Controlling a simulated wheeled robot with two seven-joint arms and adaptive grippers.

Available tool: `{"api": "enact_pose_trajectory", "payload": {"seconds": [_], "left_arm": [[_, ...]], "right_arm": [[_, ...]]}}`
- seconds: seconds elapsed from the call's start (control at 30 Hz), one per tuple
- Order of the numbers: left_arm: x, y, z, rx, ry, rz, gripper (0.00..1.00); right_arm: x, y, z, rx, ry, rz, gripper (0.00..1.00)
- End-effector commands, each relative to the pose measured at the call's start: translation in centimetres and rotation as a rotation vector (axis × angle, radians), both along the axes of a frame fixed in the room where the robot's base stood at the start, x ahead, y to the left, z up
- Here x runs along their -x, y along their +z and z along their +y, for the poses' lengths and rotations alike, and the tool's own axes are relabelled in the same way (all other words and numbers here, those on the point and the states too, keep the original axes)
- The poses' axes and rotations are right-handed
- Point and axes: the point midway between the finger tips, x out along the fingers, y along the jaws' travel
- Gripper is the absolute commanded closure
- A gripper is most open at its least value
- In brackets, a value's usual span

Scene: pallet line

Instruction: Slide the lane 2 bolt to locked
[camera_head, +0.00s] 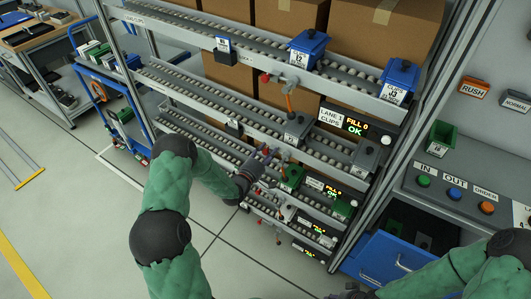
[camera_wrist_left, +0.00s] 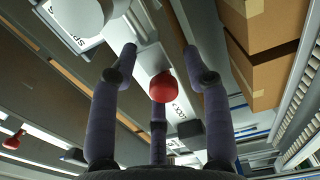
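A red ball knob (camera_wrist_left: 162,87) shows in the left wrist view, between the spread fingers of my left gripper (camera_wrist_left: 162,75). A white label strip (camera_wrist_left: 181,108) with lettering that seems to read LOCK runs beside it. The fingers stand apart and I see no clear contact with the knob. In the head view my left gripper (camera_head: 262,168) is at the rack's middle lanes, left of a small lit display (camera_head: 322,187); its fingertips and the bolt there are too small to make out. My right arm (camera_head: 455,275) enters at the lower right; its gripper is not clear.
The rack has several sloping roller lanes (camera_head: 210,85), with blue bins (camera_head: 308,48) and a LANE 1 display (camera_head: 344,122). Another red knob (camera_wrist_left: 14,140) hangs at the left in the wrist view. A button panel (camera_head: 455,190) stands right, above an open blue drawer (camera_head: 385,260).

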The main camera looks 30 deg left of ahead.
Motion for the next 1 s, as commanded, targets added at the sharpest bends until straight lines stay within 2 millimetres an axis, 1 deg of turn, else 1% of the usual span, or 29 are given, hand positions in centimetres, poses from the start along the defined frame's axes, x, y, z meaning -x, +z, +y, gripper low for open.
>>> {"api": "enact_pose_trajectory", "payload": {"seconds": [0.23, 0.37, 0.47, 0.7, 0.8, 0.9, 1.0], "left_arm": [[0.3, 0.0, 0.2, 0.001, 0.004, 0.001, 0.52], [1.4, 0.0, 0.3, 0.001, 0.004, 0.001, 0.52], [3.1, -0.1, 0.5, 0.002, 0.006, 0.003, 0.52], [7.9, -0.1, 0.8, 0.001, 0.004, 0.003, 0.52], [9.5, -0.1, 0.9, 0.002, 0.004, 0.003, 0.52], [10.7, -0.1, 1.0, 0.001, 0.003, 0.002, 0.52], [11.5, -0.1, 1.0, 0.0, 0.002, 0.002, 0.52]], "right_arm": [[0.0, 0.0, 0.0, 0.0, 0.0, 0.0, 0.6], [0.0, 0.0, 0.0, 0.0, 0.0, 0.0, 0.6], [0.0, 0.0, 0.0, 0.0, 0.0, 0.0, 0.6], [0.0, 0.0, 0.0, 0.0, 0.0, 0.0, 0.6], [0.0, 0.0, 0.0, 0.0, 0.0, 0.0, 0.6], [0.0, 0.0, 0.0, 0.0, 0.0, 0.0, 0.6], [0.0, 0.0, 0.0, 0.0, 0.0, 0.0, 0.6]]}}
